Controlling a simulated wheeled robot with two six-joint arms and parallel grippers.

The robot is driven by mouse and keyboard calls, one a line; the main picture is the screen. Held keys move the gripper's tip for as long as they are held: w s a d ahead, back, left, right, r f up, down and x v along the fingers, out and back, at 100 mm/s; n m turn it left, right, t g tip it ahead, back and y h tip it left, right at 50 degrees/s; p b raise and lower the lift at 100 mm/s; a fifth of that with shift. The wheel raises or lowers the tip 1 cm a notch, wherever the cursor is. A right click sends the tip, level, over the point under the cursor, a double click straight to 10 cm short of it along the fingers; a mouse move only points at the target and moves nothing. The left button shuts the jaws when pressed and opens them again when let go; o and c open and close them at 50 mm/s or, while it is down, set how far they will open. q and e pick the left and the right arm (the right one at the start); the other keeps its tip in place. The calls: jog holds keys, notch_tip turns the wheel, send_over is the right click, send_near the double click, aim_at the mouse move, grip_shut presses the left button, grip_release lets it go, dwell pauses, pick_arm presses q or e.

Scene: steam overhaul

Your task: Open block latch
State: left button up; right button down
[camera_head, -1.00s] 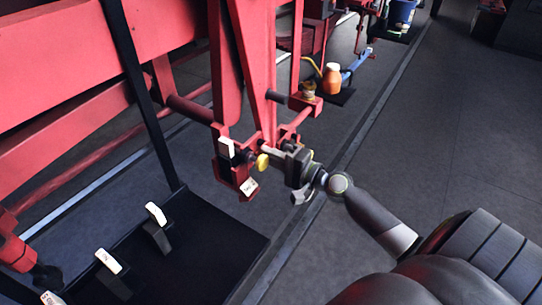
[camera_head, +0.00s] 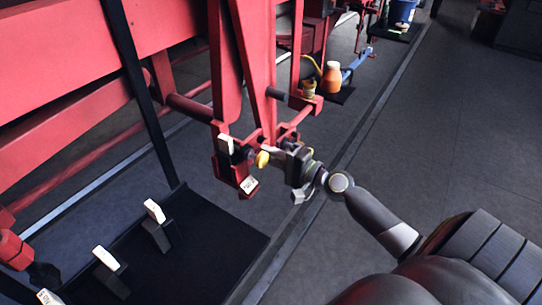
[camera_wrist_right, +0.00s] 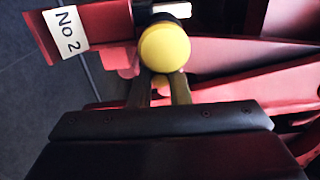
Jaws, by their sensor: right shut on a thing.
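The block latch has a yellow round knob (camera_head: 262,159) at the side of a red bracket (camera_head: 229,172) on the red frame. In the right wrist view the yellow knob (camera_wrist_right: 166,47) sits at the tips of my right gripper's fingers (camera_wrist_right: 168,85). My right gripper (camera_head: 272,157) comes in from the right and is shut on the knob. A white tag reading "No 2" (camera_wrist_right: 65,33) is on the red bracket. A dark block with a white top (camera_head: 226,146) sits in the bracket. My left gripper is not in view.
Several dark blocks with white tops, one of them here (camera_head: 154,211), stand on a black mat (camera_head: 205,250) at lower left. A black post (camera_head: 140,90) rises at left. An orange bottle (camera_head: 332,77) stands farther back. The floor at right is clear.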

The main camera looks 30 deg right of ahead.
jog(key=shift+d+f, duration=0.1)
jog(key=shift+f, duration=0.2)
jog(key=shift+w+d+f+b, duration=0.1)
jog(key=shift+d+f+b, duration=0.15)
jog(key=shift+f+b, duration=0.4)
jog(key=shift+r, duration=0.15)
